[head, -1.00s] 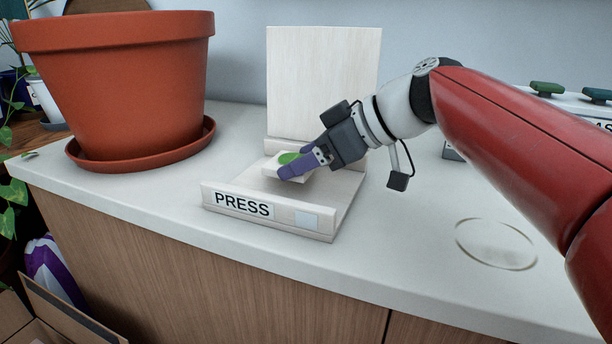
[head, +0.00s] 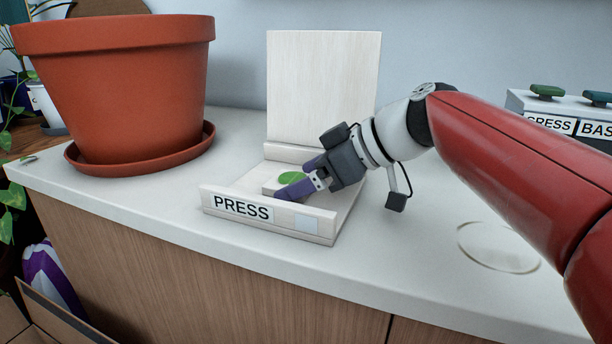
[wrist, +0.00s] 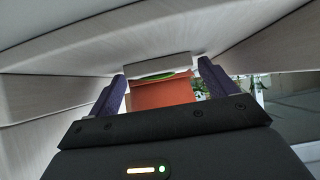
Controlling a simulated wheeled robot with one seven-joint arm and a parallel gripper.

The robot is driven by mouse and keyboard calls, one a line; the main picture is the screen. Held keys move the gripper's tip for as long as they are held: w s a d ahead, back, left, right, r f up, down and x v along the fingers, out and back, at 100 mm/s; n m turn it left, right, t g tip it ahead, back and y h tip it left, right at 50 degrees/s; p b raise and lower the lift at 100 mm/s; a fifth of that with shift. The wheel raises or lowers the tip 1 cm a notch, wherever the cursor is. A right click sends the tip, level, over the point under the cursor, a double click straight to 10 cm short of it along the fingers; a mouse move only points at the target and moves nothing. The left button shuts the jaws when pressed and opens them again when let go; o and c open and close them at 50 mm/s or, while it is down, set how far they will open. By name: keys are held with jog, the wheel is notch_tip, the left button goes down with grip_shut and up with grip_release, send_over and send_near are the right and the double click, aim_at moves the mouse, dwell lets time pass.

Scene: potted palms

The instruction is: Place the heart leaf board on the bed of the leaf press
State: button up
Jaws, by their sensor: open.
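The heart leaf board (head: 271,188), a small pale block with a green leaf on top, lies on the bed of the leaf press (head: 322,206), behind the PRESS label. My gripper (head: 292,181) is open, with its purple fingers around the board's right part. In the wrist view the board (wrist: 160,66) shows between and beyond the fingertips (wrist: 161,78), with a gap on each side. The far side of the board is partly hidden by the fingers in the head view.
The press's pale lid (head: 323,85) stands upright at the back. A large terracotta pot (head: 115,90) on a saucer (head: 140,160) is to the left. Labelled boxes (head: 545,122) are at the back right. The counter front right is clear except for a ring mark (head: 497,247).

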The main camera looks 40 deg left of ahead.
jog(key=shift+r, duration=0.15)
jog(key=shift+d+r, duration=0.1)
jog(key=shift+r, duration=0.1)
jog(key=p+v, duration=0.1)
jog(key=v, duration=1)
jog(key=shift+d+r, duration=0.15)
jog(key=shift+d, duration=0.15)
